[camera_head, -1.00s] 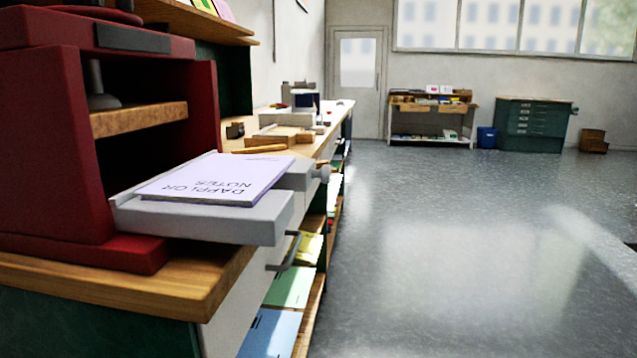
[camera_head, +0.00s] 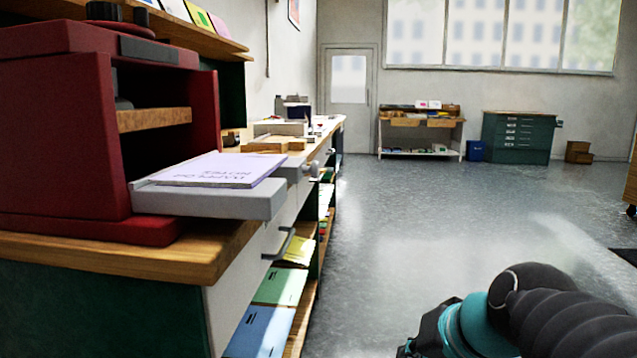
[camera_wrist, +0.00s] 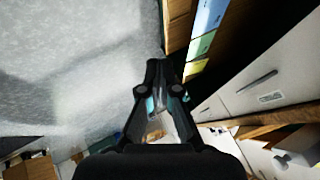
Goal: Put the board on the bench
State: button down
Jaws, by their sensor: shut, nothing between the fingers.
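No thing is plainly marked as the board. A pale grey slab (camera_head: 240,203) juts from the red press (camera_head: 65,150) over the bench's front edge. A lilac printed sheet or pad (camera_head: 220,170) lies flat on the slab. The bench (camera_head: 190,258) has a wooden top and runs along the left wall. My gripper (camera_wrist: 163,75) is shut and empty in the wrist view, over the floor beside the bench front. In the head view only part of my gripper (camera_head: 425,338) shows at the bottom, well right of the slab.
Wooden blocks (camera_head: 272,146) and small items stand farther along the bench. Coloured folders (camera_head: 280,288) fill the shelves below, beside a drawer handle (camera_head: 280,245). Open floor (camera_head: 420,230) lies to the right. A table (camera_head: 420,130) and green cabinet (camera_head: 518,137) stand at the back.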

jog(key=w+a+r+m+t+y+b, duration=0.1)
jog(key=w+a+r+y, duration=0.1)
jog(key=w+r, duration=0.3)
jog(key=w+a+r+m+t+y+b, duration=0.1)
jog(key=w+a+r+m+y+b, duration=0.15)
jog(key=w, duration=0.55)
jog(key=m+t+y, duration=0.4)
jog(key=t, duration=0.1)
send_near(321, 172)
jog(key=w, duration=0.5)
jog(key=a, duration=0.3)
jog(key=shift+a+r+h, duration=0.15)
jog(key=shift+r+h, duration=0.1)
jog(key=shift+r, duration=0.05)
jog(key=shift+a, duration=0.8)
jog(key=shift+w+f, duration=0.1)
jog(key=shift+w, duration=0.05)
